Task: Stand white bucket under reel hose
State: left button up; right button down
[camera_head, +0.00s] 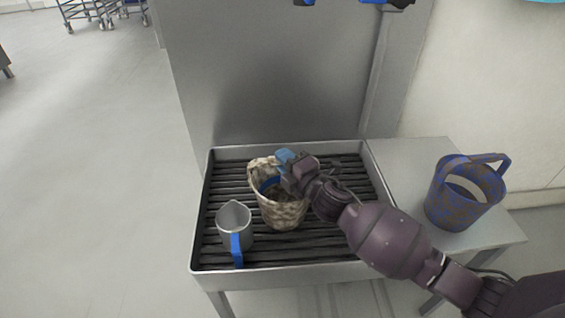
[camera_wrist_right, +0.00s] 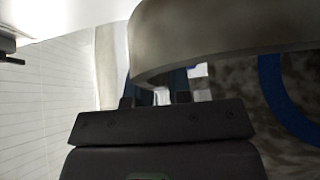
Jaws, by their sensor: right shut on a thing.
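A pale bucket (camera_head: 283,211) mottled with beige and brown stands upright on the slatted grid of the metal sink tray (camera_head: 300,278). It is the palest bucket in view; no plain white one shows. No reel hose can be made out clearly. My left gripper is not in view.
A grey jug (camera_head: 233,222) with a blue handle stands on the grid, left of the pale bucket. A blue and brown bucket (camera_head: 463,195) with an arched handle stands on the side table (camera_head: 408,153). Blue and black parts (camera_head: 400,4) show at the top edge. The grid's back left is free.

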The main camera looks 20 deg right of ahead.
jog(key=shift+f, duration=0.5)
jog(key=shift+r, duration=0.25)
jog(key=shift+f, duration=0.15)
jog(key=c, duration=1.1)
grip_release()
jog(key=shift+o, duration=0.2)
